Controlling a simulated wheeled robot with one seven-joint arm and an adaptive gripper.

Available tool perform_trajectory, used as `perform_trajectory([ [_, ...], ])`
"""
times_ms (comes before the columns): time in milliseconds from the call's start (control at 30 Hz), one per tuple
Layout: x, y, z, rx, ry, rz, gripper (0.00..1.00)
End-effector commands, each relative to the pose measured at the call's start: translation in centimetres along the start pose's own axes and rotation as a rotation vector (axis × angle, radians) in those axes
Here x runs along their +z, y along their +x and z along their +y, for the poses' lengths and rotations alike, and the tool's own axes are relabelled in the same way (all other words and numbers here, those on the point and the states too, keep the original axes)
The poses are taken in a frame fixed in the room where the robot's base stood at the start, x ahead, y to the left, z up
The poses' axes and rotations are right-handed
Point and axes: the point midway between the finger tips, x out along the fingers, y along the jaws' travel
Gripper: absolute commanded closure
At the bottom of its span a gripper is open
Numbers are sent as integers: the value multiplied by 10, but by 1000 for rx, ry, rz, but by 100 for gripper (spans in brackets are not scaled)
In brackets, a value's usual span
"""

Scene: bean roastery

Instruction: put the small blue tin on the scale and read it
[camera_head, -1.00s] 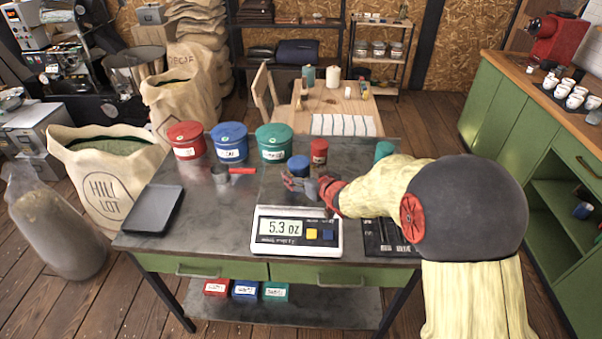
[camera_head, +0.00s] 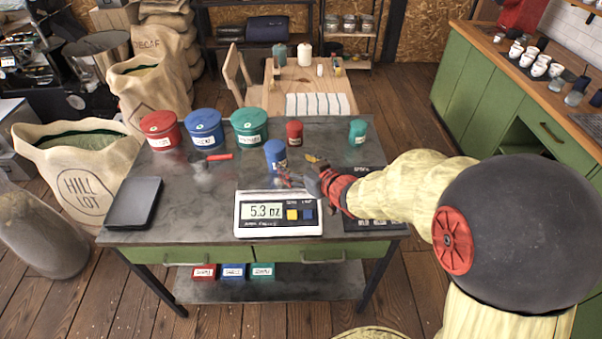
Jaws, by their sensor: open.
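The small blue tin (camera_head: 275,150) stands upright just behind the body of the scale (camera_head: 244,229). Its lower part is close to my fingers, and I cannot tell clearly whether its base rests on the scale's pan. The scale's display (camera_head: 264,211) reads 5.3 oz. My gripper (camera_head: 298,174) is open, low over the back right of the scale, just right of the tin and in front of it. Nothing shows held in it.
Large red (camera_head: 161,131), blue (camera_head: 205,130) and teal (camera_head: 249,127) tins line the table's back left. A small red tin (camera_head: 294,133) and small teal tin (camera_head: 357,132) stand behind. A dark tray (camera_head: 133,203) lies left, a red-handled scoop (camera_head: 209,163) nearer the middle.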

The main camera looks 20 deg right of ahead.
Motion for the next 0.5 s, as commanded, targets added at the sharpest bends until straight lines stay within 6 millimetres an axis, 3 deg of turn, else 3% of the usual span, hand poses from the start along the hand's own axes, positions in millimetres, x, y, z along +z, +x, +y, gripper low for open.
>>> perform_trajectory([
  [167,-28,-31,18,132,-27,-67,34],
  [333,-46,-100,25,284,-3,-215,34],
  [500,-35,-181,-3,324,67,-392,34],
])
